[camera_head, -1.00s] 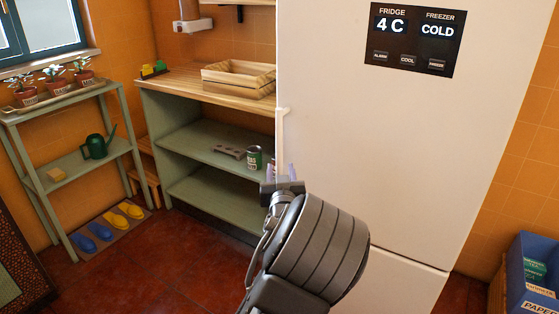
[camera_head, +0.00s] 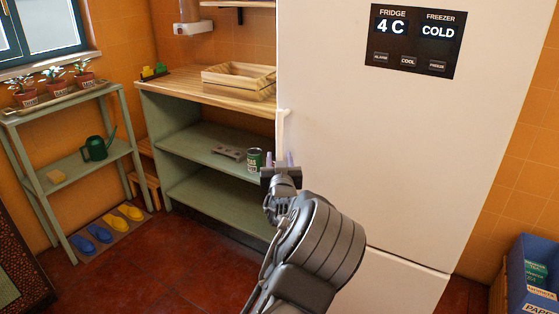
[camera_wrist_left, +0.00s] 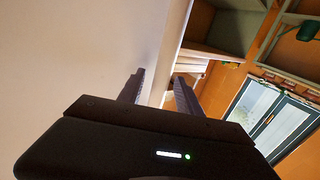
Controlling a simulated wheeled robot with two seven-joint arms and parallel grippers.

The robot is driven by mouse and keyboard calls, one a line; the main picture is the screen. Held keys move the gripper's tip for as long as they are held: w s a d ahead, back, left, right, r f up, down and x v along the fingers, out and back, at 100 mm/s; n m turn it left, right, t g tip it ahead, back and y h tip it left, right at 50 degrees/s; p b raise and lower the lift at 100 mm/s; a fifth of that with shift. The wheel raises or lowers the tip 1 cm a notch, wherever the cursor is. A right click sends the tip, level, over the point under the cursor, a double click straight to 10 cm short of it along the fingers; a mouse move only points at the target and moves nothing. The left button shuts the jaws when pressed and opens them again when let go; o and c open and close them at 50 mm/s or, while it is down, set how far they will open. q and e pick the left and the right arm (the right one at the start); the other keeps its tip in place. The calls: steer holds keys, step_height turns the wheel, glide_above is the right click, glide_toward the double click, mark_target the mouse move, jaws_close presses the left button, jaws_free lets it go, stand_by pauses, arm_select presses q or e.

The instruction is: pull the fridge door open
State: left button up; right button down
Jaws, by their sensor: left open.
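The tall white fridge (camera_head: 400,150) stands at the right in the head view, its upper door closed. Its pale vertical handle (camera_head: 282,128) runs along the door's left edge, with its lower part hidden by my gripper. My left gripper (camera_head: 283,159) is open at the handle's lower stretch. In the left wrist view, the left gripper's fingers (camera_wrist_left: 159,83) stand apart, with the pale handle strip (camera_wrist_left: 176,45) running down between them. I cannot tell whether either finger touches it. My right gripper is in neither view.
Left of the fridge is a green shelf unit (camera_head: 165,140) with a wooden crate (camera_head: 238,93) on top and a can (camera_head: 255,159) inside. A blue bin (camera_head: 530,285) stands at the lower right. Red floor (camera_head: 160,260) is clear in front of the shelves.

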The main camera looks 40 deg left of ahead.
arm_select(q)
jaws_close()
stand_by(0.4)
stand_by(1.0)
